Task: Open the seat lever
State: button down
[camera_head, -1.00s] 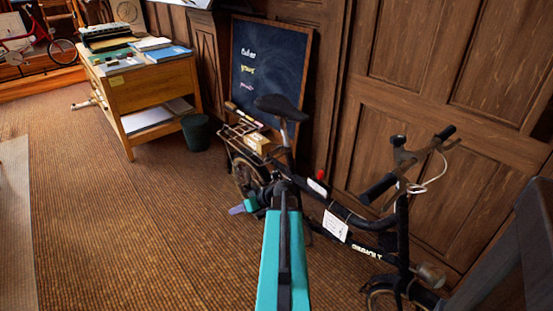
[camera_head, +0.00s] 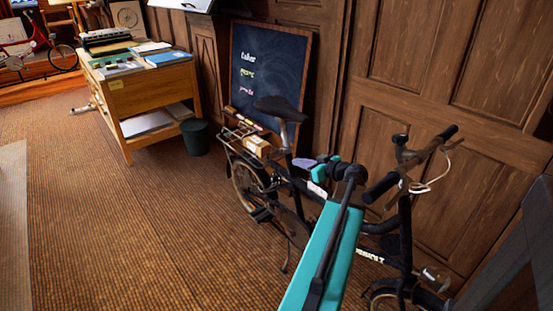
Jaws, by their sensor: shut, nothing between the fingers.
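A black folding bicycle (camera_head: 406,228) stands upright, its saddle (camera_head: 280,107) on a seat post (camera_head: 285,134) at the left. The seat lever cannot be made out clearly around the post. My gripper (camera_head: 302,164) is teal with purple fingertips. It appears at the frame just right of the seat post, with its tips pointing left towards the post. It is shut and empty. I cannot tell whether it touches the bicycle. My arm hides part of the frame's middle.
A wooden desk (camera_head: 120,100) with papers and a typewriter stands at the back left, a dark bin (camera_head: 196,138) beside it. A chalkboard (camera_head: 265,70) leans on the panelled wall (camera_head: 430,80) behind the bicycle. The carpet (camera_head: 150,230) to the left is clear.

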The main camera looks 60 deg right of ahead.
aim_at(271, 156)
jog(key=shift+w, duration=0.1)
jog(key=x, duration=1.4)
jog(key=shift+p, duration=0.4)
jog(key=shift+f+b, duration=0.15)
jog(key=shift+b, duration=0.15)
